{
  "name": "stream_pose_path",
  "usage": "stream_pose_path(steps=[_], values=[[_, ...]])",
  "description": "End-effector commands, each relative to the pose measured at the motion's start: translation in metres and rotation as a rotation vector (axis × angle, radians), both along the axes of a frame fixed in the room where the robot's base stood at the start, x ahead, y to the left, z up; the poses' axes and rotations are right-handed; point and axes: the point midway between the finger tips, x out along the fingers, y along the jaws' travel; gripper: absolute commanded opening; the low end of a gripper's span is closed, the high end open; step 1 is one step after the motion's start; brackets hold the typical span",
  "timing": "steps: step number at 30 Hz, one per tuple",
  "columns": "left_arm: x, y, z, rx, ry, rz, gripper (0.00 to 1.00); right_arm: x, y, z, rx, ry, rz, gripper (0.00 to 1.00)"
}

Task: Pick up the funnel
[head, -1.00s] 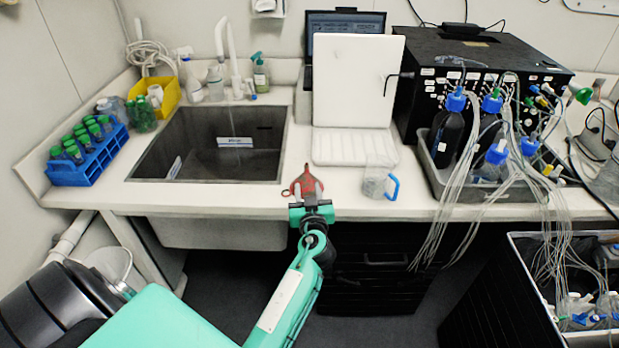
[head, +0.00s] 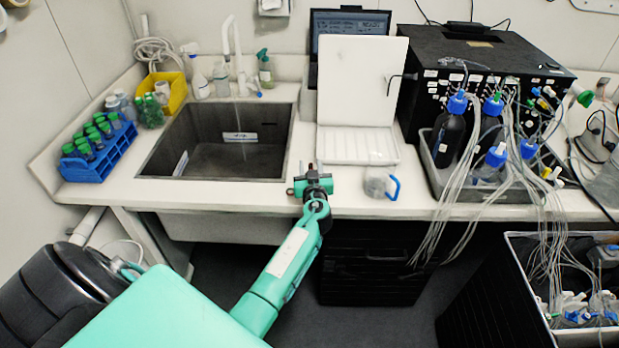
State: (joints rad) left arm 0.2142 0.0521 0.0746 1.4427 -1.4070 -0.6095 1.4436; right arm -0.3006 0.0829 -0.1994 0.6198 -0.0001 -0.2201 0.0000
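My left gripper (head: 307,168) is at the front edge of the white bench, between the sink and the clear jug. Its narrow tips point away from me, toward the back of the bench. A little reddish colour shows at the tips. I cannot tell whether this is part of the gripper or something between the fingers, or how far apart the fingers are. I cannot make out the funnel with certainty; the gripper and wrist hide the bench directly beneath them. My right gripper is not in view.
The sink (head: 165,167) opens to the left. A clear jug with a blue handle (head: 378,184) stands just right. A white open box (head: 360,85) stands behind. Tubed bottles in a grey tray (head: 428,160) fill the right. A blue tube rack (head: 98,160) is far left.

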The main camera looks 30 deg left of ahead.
Motion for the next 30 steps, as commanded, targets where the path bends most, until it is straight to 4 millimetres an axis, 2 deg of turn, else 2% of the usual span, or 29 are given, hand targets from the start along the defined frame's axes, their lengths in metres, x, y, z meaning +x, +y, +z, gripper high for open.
stream_pose_path(steps=[4,5,10,23,26,30], values=[[0.000,0.000,0.000,0.000,0.000,0.000,0.37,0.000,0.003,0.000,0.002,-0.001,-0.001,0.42],[0.000,0.000,0.000,0.000,0.000,0.000,0.34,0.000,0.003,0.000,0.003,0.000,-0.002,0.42],[0.000,0.000,0.000,0.000,0.000,0.000,0.00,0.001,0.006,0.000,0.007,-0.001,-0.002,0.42],[0.000,0.000,0.002,-0.002,-0.001,0.000,0.00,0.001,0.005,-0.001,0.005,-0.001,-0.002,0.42],[0.000,0.000,0.009,-0.001,-0.002,0.001,0.00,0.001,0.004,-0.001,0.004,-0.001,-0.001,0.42],[0.000,0.000,0.027,-0.003,-0.005,0.001,0.00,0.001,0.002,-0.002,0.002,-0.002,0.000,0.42]])
